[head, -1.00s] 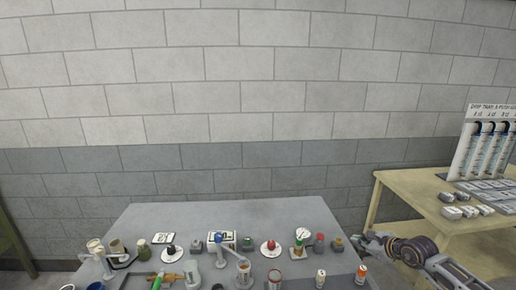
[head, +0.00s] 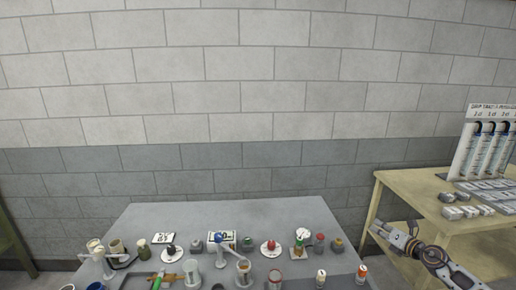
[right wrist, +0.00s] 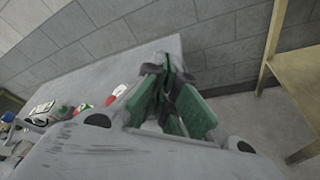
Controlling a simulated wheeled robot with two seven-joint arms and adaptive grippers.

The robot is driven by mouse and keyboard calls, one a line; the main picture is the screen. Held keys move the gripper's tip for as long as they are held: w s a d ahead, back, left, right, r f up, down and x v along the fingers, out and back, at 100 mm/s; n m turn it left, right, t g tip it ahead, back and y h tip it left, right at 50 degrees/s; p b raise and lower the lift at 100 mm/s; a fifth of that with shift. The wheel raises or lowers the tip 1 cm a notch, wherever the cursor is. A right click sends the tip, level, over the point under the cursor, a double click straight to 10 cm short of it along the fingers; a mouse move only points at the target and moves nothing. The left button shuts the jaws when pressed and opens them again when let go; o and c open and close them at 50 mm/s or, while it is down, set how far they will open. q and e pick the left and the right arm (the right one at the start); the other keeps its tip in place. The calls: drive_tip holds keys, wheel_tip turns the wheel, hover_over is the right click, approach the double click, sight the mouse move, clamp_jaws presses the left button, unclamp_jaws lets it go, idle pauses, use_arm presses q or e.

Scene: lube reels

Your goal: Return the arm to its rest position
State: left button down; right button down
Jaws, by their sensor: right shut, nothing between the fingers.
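My right gripper (head: 378,229) shows at the lower right in the head view, in the gap between the grey table and the wooden bench. It is shut and empty. In the right wrist view its green-padded fingers (right wrist: 165,90) are together with nothing held, and the right edge of the grey table lies beyond them. My right arm comes in from the lower right corner of the head view. My left gripper does not show in the head view.
The grey table (head: 150,219) carries several small bottles, cups, discs and pump-like items, including a white-and-orange bottle (head: 362,272) near its right edge. A wooden bench (head: 420,187) with a rack (head: 487,150) stands at the right. A block wall (head: 230,90) is behind.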

drive_tip(key=s+d+f+m+g+h, duration=0.1)
drive_tip(key=s+d+f+m+h, duration=0.1)
drive_tip(key=d+f+m+h, duration=0.4)
drive_tip(key=s+d+f+m+h, duration=0.1)
drive_tip(key=s+d+f+m, duration=0.1)
drive_tip(key=d+f+m, duration=0.75)
drive_tip(key=s+f+m+g, duration=0.25)
drive_tip(key=s+f, duration=0.25)
drive_tip(key=f, duration=0.3)
drive_tip(key=s+a+f+m+g+h, duration=0.1)
drive_tip(key=s+f+m, duration=0.25)
drive_tip(key=f, duration=0.35)
drive_tip(key=s+f+m+g, duration=0.2)
drive_tip(key=s+f, duration=0.4)
drive_tip(key=f, duration=0.2)
drive_tip(key=s+a+f+m+g+y, duration=0.1)
drive_tip(key=s+a+f+m+g, duration=0.1)
drive_tip(key=s+a+f, duration=0.65)
drive_tip(key=s+a+f+m+g+y, duration=0.15)
drive_tip(key=s+a+f, duration=0.35)
drive_tip(key=s+f, duration=0.6)
drive_tip(key=s+a+f+g, duration=0.1)
drive_tip(key=s+a+f, duration=0.2)
drive_tip(key=s+a, duration=0.7)
drive_tip(key=s+a+f+m+g+y, duration=0.1)
drive_tip(key=s+a+f+g, duration=0.1)
drive_tip(key=s+a, duration=0.9)
drive_tip(key=shift+s+a+f+m+g, duration=0.25)
drive_tip(key=shift+s+f, duration=0.55)
drive_tip(key=shift+s, duration=1.8)
